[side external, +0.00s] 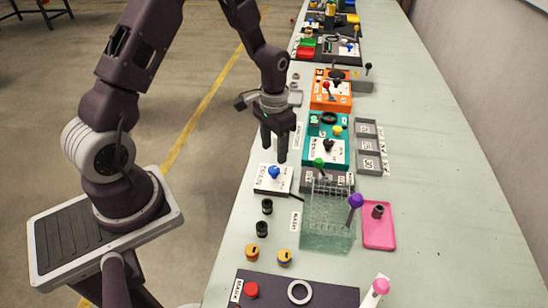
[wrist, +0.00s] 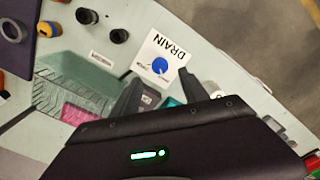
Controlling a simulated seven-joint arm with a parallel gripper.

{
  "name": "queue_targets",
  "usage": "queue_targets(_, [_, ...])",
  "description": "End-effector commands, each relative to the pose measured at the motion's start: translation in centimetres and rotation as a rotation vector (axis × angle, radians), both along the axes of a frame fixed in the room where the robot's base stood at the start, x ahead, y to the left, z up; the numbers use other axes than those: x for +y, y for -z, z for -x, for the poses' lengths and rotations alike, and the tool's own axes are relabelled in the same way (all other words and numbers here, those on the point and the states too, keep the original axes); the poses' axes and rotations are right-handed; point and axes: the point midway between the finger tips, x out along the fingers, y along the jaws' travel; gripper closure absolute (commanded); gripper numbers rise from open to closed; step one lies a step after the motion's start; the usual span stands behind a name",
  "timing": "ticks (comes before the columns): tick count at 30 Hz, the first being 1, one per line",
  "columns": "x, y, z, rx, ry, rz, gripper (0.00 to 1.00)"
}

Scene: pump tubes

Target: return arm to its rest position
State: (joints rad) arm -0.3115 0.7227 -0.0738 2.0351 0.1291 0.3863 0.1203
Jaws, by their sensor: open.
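My gripper (side external: 274,150) is open and empty, pointing down above the left edge of the bench, just behind the white DRAIN plate in the side view. Its two dark fingers also show in the wrist view (wrist: 143,100), apart with nothing between them. The DRAIN plate (side external: 261,188) carries a blue knob (side external: 274,172). In the wrist view the plate (wrist: 175,48) and its blue knob (wrist: 160,65) lie just beyond the fingertips. A gap between the fingers and the plate cannot be judged exactly.
A clear tube rack (side external: 328,232) stands right of the plate, with a purple-topped piece (side external: 355,201) at its corner. A pink tray (side external: 379,226) lies beside it. Black caps (side external: 262,229) stand in front. Teal (side external: 319,150) and orange (side external: 326,102) stations lie behind.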

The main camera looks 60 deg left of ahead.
Motion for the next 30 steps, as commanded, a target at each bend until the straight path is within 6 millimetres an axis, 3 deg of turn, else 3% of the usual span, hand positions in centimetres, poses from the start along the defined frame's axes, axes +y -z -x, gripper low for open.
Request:
queue_targets(10, [-0.1, -1.1, 0.0, -0.01, 0.002, -0.005, 0.48])
queue_targets(11, [-0.2, -2.0, -0.1, -0.02, 0.003, -0.01, 0.48])
queue_targets(14, [-1.3, -7.7, 0.7, -0.084, 0.01, -0.039, 0.48])
queue_targets(18, [-4.2, -17.2, 5.0, -0.211, 0.011, -0.069, 0.48])
queue_targets(21, [-6.2, -21.9, 9.7, -0.303, 0.009, -0.067, 0.48])
queue_targets(24, [-7.7, -24.5, 14.5, -0.385, 0.01, -0.048, 0.48])
queue_targets(27, [-8.6, -25.4, 18.0, -0.446, 0.013, -0.026, 0.48])
queue_targets(30, [-9.1, -25.6, 20.1, -0.478, 0.015, -0.009, 0.48])
